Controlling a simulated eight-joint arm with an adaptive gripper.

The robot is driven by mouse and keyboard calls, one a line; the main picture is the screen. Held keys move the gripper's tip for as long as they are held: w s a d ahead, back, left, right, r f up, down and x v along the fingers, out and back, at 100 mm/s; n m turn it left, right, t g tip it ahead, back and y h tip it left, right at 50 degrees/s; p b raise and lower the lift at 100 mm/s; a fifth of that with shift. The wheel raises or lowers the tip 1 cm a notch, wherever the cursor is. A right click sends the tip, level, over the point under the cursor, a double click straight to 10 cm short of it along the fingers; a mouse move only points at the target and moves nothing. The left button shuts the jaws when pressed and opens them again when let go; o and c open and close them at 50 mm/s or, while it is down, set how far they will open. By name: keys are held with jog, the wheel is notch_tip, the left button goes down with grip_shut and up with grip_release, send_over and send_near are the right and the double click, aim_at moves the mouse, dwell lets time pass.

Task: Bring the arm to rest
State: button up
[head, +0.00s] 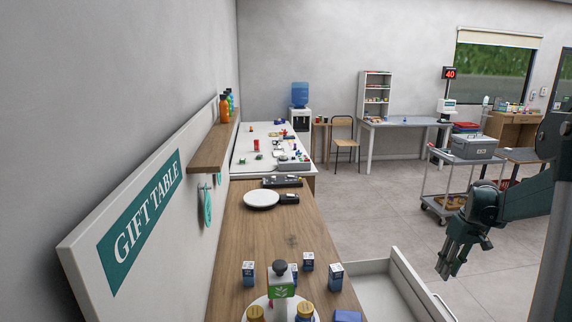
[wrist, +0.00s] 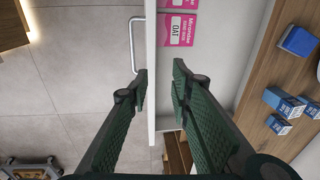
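My gripper (head: 454,262) hangs at the right in the head view, fingers pointing down, to the right of the pulled-out white drawer (head: 400,262). In the wrist view my dark green gripper (wrist: 159,74) is open, with a clear gap between its fingers and nothing held. The drawer's front panel (wrist: 151,110) shows through that gap. The drawer's metal handle (wrist: 133,45) lies just left of the panel. My arm is bent, coming in from the right edge of the head view.
Pink packs (wrist: 177,28) lie in the drawer. The wooden counter (head: 250,222) holds small blue-and-white boxes (head: 336,276), a green-and-white bottle (head: 283,280) and a white round plate (head: 261,199). A grey trolley (head: 437,180) stands behind my gripper. Floor between is free.

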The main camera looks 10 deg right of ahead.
jog(key=s+a+r+t+h, duration=0.1)
jog(key=s+a+r, duration=0.25)
jog(key=a, duration=0.45)
jog(key=s+a+r+t, duration=0.1)
jog(key=s+a+r, duration=0.1)
jog(key=a+r, duration=0.45)
jog(key=s+a+r+h, duration=0.1)
jog(key=s+a+r, duration=0.15)
jog(key=a, duration=0.75)
jog(key=s+a+f+t, duration=0.2)
jog(key=s+a+t, duration=0.2)
jog(key=s+a, duration=1.4)
jog(key=shift+a+t, duration=0.2)
jog(key=shift+t, duration=0.1)
jog(key=shift+o, duration=0.7)
jog(key=shift+f, duration=0.1)
